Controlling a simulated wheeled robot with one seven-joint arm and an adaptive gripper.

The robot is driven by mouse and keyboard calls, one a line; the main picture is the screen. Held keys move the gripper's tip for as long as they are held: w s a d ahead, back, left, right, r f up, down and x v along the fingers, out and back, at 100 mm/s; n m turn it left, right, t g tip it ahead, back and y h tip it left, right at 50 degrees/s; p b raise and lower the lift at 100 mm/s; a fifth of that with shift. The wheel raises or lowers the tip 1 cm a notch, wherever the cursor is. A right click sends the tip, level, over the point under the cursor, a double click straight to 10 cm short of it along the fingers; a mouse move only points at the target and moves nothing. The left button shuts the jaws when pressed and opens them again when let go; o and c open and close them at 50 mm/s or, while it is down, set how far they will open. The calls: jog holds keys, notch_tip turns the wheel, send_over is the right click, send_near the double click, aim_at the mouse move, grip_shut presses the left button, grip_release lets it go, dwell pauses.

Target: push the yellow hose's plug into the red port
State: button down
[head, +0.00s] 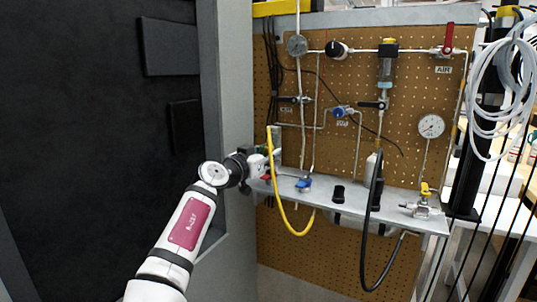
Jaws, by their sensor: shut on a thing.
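My gripper (266,164) is at the left end of the shelf, closed at the hose's upper stretch. The plug is too small and hidden to make out. Small red parts (265,178) show close beside the gripper. I cannot tell which of them is the red port, or whether the plug touches it.
A grey shelf (410,212) runs along the brown pegboard (420,78) with pipes and valves. A grey wall edge (236,90) is close on the left.

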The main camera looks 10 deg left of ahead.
aim_at(268, 165)
jog(key=shift+w+d+f, duration=0.1)
jog(key=shift+w+f, duration=0.05)
jog(key=shift+w+d+f+b, duration=0.15)
jog(key=shift+w+f+b, duration=0.1)
jog(key=shift+b, duration=0.05)
jog(key=shift+w+f, duration=0.1)
jog(key=shift+f+b, duration=1.2)
jog(key=shift+b, duration=0.55)
dwell(1.5)
jog(key=c, duration=1.3)
grip_release()
